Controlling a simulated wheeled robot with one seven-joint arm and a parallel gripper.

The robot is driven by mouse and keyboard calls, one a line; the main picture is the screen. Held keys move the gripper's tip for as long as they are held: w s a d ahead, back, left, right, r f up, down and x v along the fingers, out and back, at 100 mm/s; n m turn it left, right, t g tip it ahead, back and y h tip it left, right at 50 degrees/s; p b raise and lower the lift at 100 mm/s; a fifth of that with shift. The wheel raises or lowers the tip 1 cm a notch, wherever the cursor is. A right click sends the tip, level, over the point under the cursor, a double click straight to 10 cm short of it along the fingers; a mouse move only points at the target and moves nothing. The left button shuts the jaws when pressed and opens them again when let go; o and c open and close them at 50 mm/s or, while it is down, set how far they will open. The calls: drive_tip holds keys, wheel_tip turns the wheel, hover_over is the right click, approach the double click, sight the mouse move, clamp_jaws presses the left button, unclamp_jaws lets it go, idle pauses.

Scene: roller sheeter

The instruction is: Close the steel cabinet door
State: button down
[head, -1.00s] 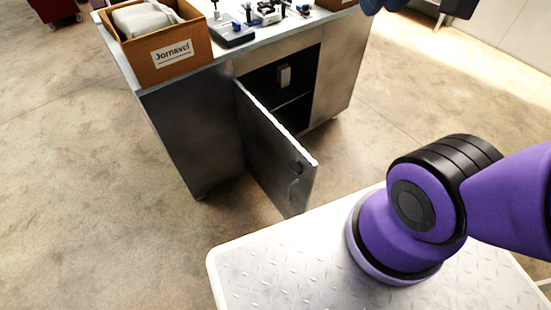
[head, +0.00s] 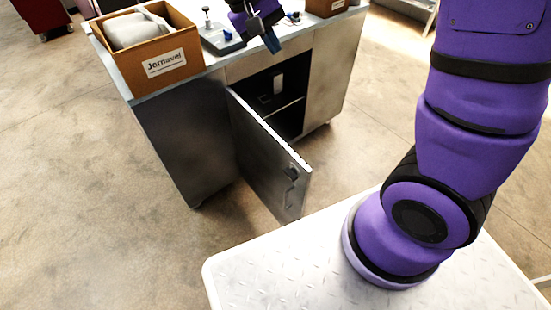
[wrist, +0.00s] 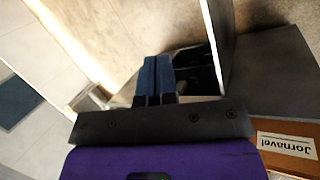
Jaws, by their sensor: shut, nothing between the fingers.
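The steel cabinet door (head: 262,150) stands wide open in the head view, swung out toward my base from its hinge on the left of the opening. Its handle (head: 291,190) is near the free edge. The cabinet (head: 185,140) shows a dark interior (head: 280,88) with a shelf. My gripper (head: 271,40) is above the front of the cabinet top, apart from the door. In the wrist view my gripper (wrist: 154,62) has its two blue fingers together with nothing between them. The door (wrist: 217,35) shows there as a grey panel to the right of the fingers.
A cardboard box (head: 172,62) labelled Jornavel holds a grey bundle on the cabinet top (head: 140,92). A small device (head: 222,40) stands beside it. Another box (head: 325,8) is at the back right. The concrete floor (head: 90,190) left of the cabinet is clear.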

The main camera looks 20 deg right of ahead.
drive_tip(key=w+a+f+h, duration=0.3)
drive_tip(key=a+f, duration=0.2)
drive_tip(key=f, duration=0.6)
drive_tip(key=w+a+f+h, duration=0.2)
drive_tip(key=a+f+h, duration=0.2)
drive_tip(key=f, duration=0.7)
drive_tip(key=n+t+h, duration=0.4)
drive_tip(key=t+h, duration=0.2)
approach(281, 161)
drive_tip(key=x, duration=0.7)
drive_tip(key=shift+d, duration=0.2)
drive_tip(key=shift+d, duration=0.15)
